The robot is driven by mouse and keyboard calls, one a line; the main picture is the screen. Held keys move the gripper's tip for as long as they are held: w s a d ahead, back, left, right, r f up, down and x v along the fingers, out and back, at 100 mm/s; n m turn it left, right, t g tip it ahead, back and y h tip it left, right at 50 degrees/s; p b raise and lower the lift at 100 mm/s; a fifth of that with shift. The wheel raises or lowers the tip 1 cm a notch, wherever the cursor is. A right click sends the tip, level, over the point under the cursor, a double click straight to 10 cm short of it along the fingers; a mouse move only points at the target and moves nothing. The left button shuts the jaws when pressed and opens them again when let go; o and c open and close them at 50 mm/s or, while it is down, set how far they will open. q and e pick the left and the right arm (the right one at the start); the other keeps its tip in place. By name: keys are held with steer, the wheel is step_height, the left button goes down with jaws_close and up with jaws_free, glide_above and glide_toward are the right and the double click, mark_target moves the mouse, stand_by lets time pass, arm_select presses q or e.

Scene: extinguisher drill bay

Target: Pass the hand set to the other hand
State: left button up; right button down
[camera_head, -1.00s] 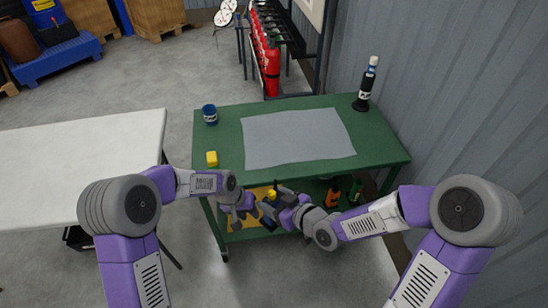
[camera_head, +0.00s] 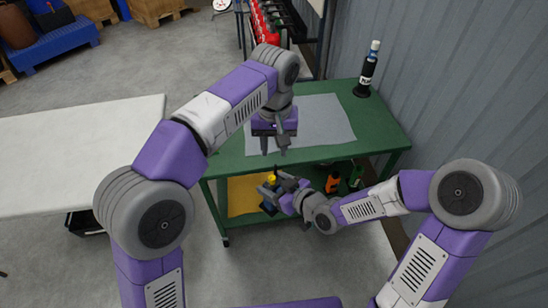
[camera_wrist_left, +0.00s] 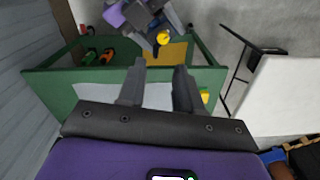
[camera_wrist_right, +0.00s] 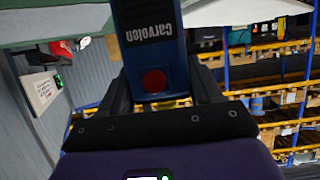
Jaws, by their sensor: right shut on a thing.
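The hand set (camera_wrist_right: 150,50) is a dark blue body with a pale lettered label and a red round button. My right gripper (camera_wrist_right: 162,92) is shut on it, with a finger on each side. In the head view my right gripper (camera_head: 272,190) is low in front of the green table, and the hand set is mostly hidden there. A yellow round piece (camera_head: 271,178) shows at its jaws; I cannot tell if it belongs to the hand set. My left gripper (camera_head: 273,148) is open and empty, pointing down above the table's front part, apart from the hand set.
The green table (camera_head: 385,140) bears a grey mat (camera_head: 325,125) and a dark bottle (camera_head: 367,70). A yellow block (camera_wrist_left: 204,95) shows at its edge. Orange (camera_head: 332,182) and green (camera_head: 355,177) items stand on the lower shelf. A white table (camera_head: 80,150) is at left; a corrugated wall (camera_head: 480,90) at right.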

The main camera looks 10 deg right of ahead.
mark_target(274, 177)
arm_select(q)
step_height(274, 177, down, 11)
steer(key=shift+f, duration=0.1)
stand_by(0.3)
jaws_close()
